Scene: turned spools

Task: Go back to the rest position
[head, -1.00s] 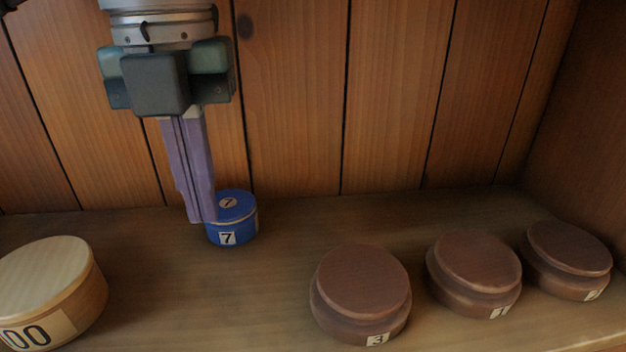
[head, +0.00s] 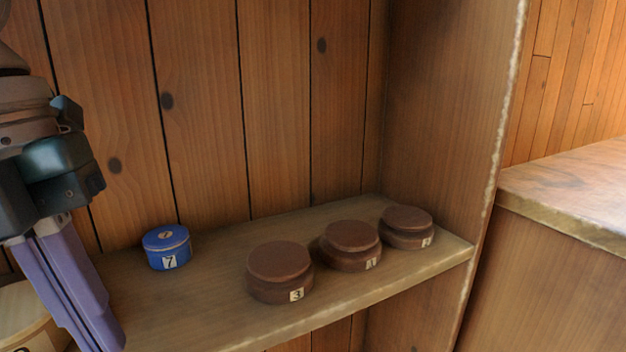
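My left gripper (head: 100,340) hangs at the left edge in the head view, its purple fingers pointing down and running close side by side. The tips reach the bottom edge of the picture, and I cannot tell whether there is a gap between them. The blue spool (head: 168,249) marked 7 stands upright on the shelf to the right of the fingers, apart from them. My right gripper is not in view.
Three brown spools stand in a row on the shelf (head: 190,318): one marked 3 (head: 280,272), a second (head: 350,246) and a third (head: 407,228). A pale spool (head: 25,318) is partly hidden behind my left gripper. A side wall (head: 440,120) bounds the shelf; a counter (head: 570,195) lies beyond.

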